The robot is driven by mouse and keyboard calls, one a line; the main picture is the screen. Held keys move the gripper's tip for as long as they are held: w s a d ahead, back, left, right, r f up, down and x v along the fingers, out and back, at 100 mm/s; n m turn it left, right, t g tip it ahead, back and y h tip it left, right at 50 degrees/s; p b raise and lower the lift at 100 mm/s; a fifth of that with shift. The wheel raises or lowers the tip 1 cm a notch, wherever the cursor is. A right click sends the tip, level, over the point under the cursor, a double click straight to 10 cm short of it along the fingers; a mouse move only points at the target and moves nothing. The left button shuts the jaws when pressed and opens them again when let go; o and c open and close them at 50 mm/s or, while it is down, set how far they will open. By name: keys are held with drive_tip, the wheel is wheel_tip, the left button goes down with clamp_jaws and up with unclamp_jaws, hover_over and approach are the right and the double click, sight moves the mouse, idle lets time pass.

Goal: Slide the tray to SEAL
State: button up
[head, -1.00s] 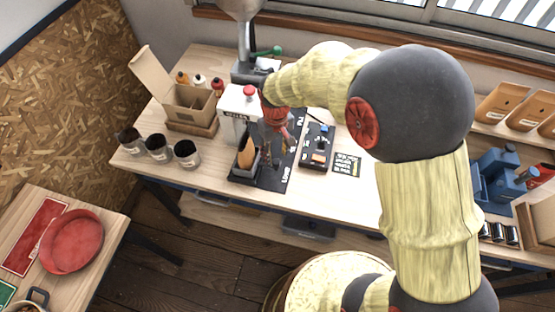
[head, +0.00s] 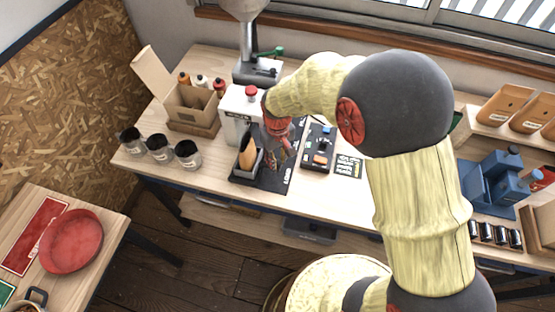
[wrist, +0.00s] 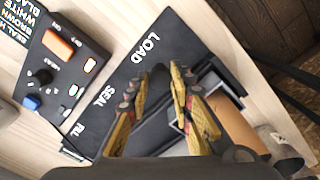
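The tray (head: 236,173) is a dark holder with a tan bag (head: 248,153) upright in it. It sits on the front left of a black strip (head: 273,186), near the LOAD lettering. The wrist view shows the strip (wrist: 120,88) marked LOAD, SEAL and a partly hidden third word, with the bag (wrist: 238,128) at lower right. My gripper (wrist: 166,78) is low over the strip beside the tray, fingers apart. A dark shape shows between the fingertips; I cannot tell whether it is part of the tray. In the head view my gripper (head: 283,153) is partly hidden.
A white sealer (head: 236,103) with a red knob stands behind the tray. A control box (head: 318,148) with an orange switch is right of the strip, with a black sign (head: 348,166) beyond. Several dark cups (head: 158,147) and a cardboard box (head: 190,105) stand left.

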clamp_jaws()
idle(0.3)
drive_tip(key=shift+w, duration=0.1)
drive_tip(key=w+d, duration=0.1)
drive_tip(key=w, duration=0.3)
drive_tip(key=w+d+p, duration=0.1)
drive_tip(key=w+d, duration=0.1)
drive_tip(key=w, duration=0.2)
drive_tip(key=w+d, duration=0.1)
drive_tip(key=w, duration=0.3)
drive_tip(key=shift+d, duration=0.2)
drive_tip(key=shift+o, duration=2.4)
unclamp_jaws()
drive_tip(key=shift+o, duration=0.3)
